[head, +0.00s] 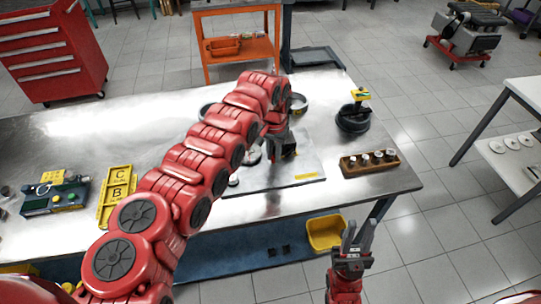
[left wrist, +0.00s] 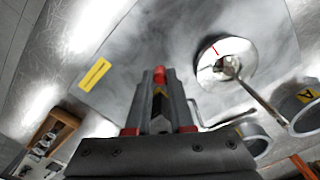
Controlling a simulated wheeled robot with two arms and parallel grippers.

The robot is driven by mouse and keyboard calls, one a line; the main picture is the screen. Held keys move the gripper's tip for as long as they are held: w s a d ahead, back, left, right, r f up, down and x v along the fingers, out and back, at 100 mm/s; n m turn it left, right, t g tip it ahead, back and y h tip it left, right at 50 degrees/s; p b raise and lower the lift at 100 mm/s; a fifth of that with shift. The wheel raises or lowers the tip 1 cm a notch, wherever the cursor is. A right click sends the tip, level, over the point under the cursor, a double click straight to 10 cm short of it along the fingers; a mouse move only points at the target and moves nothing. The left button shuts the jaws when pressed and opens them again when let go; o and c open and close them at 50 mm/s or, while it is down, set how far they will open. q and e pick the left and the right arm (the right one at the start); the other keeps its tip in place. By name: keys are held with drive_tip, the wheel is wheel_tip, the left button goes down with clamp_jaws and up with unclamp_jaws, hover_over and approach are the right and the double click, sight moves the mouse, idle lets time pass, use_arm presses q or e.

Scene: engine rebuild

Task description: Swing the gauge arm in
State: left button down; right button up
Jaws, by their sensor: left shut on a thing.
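My left gripper (head: 285,150) is over the grey plate (head: 257,180) on the metal table, partly hidden behind my left arm. In the left wrist view its fingers (left wrist: 160,105) are shut on a small dark part with a red tip (left wrist: 160,74). I cannot tell for sure that this part is the gauge arm. A pale round disc with a red mark (left wrist: 213,51) lies beyond the fingers to the right. My right gripper (head: 358,238) is open and empty, off the table's front edge.
A wooden block with several metal pieces (head: 369,161) stands right of the plate. A dark round stand with a yellow top (head: 353,117) is behind it. A yellow lettered tray (head: 117,195) lies at left. A yellow bin (head: 325,233) is below the table.

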use_arm(q)
drive_tip(key=shift+w+d+n+b, duration=0.1)
drive_tip(key=shift+d+n+b, duration=0.25)
drive_tip(key=shift+d+n, duration=0.15)
drive_tip(key=shift+d+n+b, duration=0.15)
drive_tip(key=shift+n+b, duration=0.2)
drive_tip(key=shift+n, duration=0.15)
drive_tip(key=c, duration=0.8)
unclamp_jaws()
drive_tip(key=shift+d, duration=0.1)
